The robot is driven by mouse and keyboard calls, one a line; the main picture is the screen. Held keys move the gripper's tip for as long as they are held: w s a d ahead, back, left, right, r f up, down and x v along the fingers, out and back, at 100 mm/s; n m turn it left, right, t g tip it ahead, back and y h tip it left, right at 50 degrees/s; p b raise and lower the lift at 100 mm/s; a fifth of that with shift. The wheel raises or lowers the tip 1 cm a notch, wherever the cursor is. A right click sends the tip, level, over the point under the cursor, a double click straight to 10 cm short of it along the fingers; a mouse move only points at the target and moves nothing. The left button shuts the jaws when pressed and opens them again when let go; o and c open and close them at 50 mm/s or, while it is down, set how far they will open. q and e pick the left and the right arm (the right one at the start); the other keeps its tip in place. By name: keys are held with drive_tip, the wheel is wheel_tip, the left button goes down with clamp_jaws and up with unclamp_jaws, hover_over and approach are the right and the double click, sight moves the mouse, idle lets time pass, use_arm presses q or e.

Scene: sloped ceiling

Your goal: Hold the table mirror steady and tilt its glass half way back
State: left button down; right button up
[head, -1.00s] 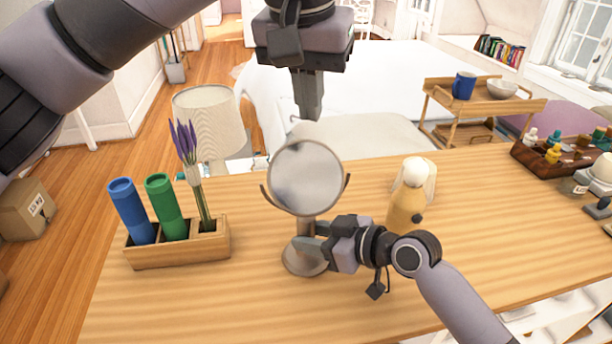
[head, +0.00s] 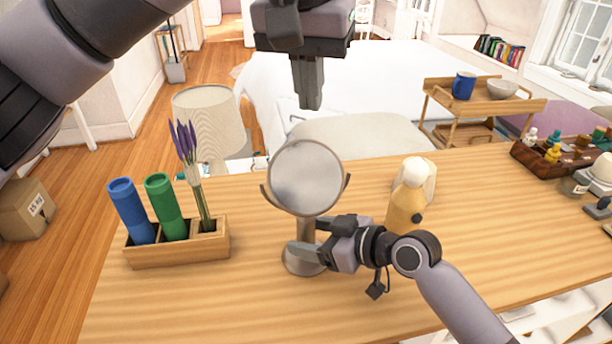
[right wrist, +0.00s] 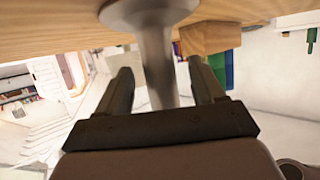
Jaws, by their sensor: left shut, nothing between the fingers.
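The table mirror (head: 306,178) stands upright on the wooden table, with a round glass in a curved fork above a stem and a round base (head: 302,262). Its glass faces my head camera. My right gripper (head: 312,238) is at the stem from the right, its fingers spread on either side of it. In the right wrist view the stem (right wrist: 158,70) runs between the two fingers, with a gap showing on each side. My left gripper (head: 310,104) is shut and empty, above and behind the glass, apart from it.
A wooden holder (head: 180,252) with blue and green tubes and lavender stands left of the mirror. A tan bottle (head: 404,212) stands close behind my right wrist. A tray of small bottles (head: 545,160) is at the far right. The table front is clear.

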drive_tip(key=v, duration=1.2)
idle(0.3)
